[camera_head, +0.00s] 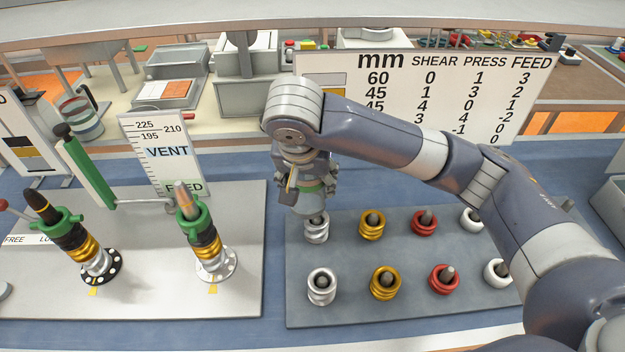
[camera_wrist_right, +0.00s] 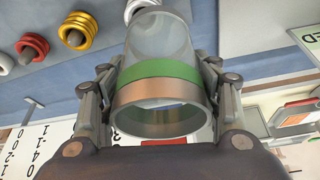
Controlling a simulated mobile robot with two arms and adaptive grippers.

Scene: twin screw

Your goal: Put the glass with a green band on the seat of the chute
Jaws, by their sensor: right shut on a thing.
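The glass with a green band (camera_wrist_right: 158,70) is a clear tube with a copper-coloured rim, seen in the right wrist view between my right gripper's fingers. In the head view the glass (camera_head: 309,199) is partly hidden by the gripper. My right gripper (camera_head: 303,182) is shut on it, above the back-left corner of the grey ring board. A silver ring on a peg (camera_head: 316,229) shows just below the glass; I cannot tell whether they touch. I cannot tell which part is the chute or its seat. My left gripper is not in view.
The ring board (camera_head: 335,258) carries silver, gold, red and white rings on pegs. A pale plate (camera_head: 150,285) at left holds two tilted screw columns (camera_head: 206,243) with green collars. A long green bar (camera_head: 88,172), a VENT sign (camera_head: 166,152) and a large number sign (camera_head: 400,85) stand behind.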

